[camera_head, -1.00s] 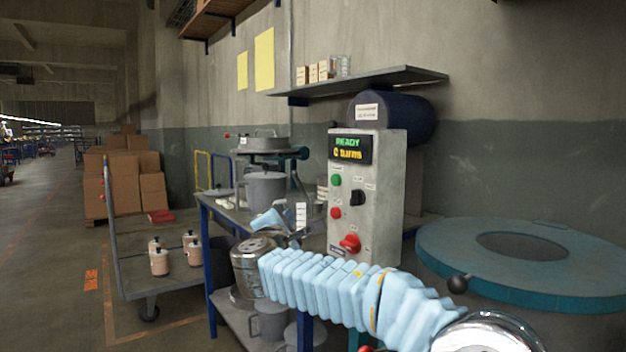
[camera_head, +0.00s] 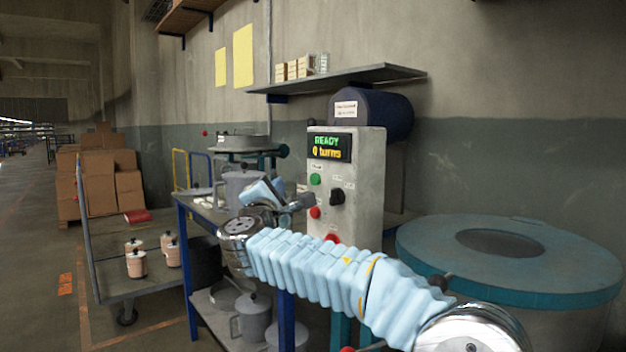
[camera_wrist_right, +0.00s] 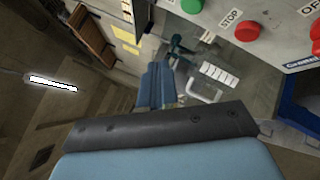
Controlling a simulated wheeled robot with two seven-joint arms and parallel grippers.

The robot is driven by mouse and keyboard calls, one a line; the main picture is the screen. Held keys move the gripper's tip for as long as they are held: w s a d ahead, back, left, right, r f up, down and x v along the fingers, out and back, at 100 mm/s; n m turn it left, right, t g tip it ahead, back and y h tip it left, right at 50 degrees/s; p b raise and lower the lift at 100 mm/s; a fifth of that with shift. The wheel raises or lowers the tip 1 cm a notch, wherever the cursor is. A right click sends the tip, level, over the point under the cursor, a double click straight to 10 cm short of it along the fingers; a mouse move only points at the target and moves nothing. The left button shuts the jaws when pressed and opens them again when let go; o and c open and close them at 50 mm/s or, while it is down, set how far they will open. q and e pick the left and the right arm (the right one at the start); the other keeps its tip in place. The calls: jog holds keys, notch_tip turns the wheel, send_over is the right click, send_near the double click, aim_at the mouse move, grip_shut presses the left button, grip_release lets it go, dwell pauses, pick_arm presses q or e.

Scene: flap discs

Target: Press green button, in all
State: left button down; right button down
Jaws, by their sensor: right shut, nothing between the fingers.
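The grey control box (camera_head: 350,220) has a lit display (camera_head: 330,147) reading "READY" and "0 turns". The green button (camera_head: 315,179) is on its front, below the display; it also shows at the top edge of the right wrist view (camera_wrist_right: 190,5). A red button (camera_head: 315,212), labelled STOP in the right wrist view (camera_wrist_right: 247,31), is below it. A black knob (camera_head: 336,196) is to their right. My right gripper (camera_head: 306,202) is shut and empty, just left of the box and a little lower than the green button. Contact cannot be told. My left gripper is out of view.
A larger red control (camera_head: 332,238) sits low on the box, partly behind my right arm. A blue-framed bench (camera_head: 185,215) with pots is to the left. A round teal-rimmed drum (camera_head: 560,290) stands at right. A shelf (camera_head: 350,78) hangs above the box.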

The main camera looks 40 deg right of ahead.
aim_at(315, 179)
jog(key=d, duration=0.6)
jog(key=shift+w, duration=0.25)
jog(key=shift+d, duration=0.15)
dwell(1.7)
jog(key=shift+d, duration=0.3)
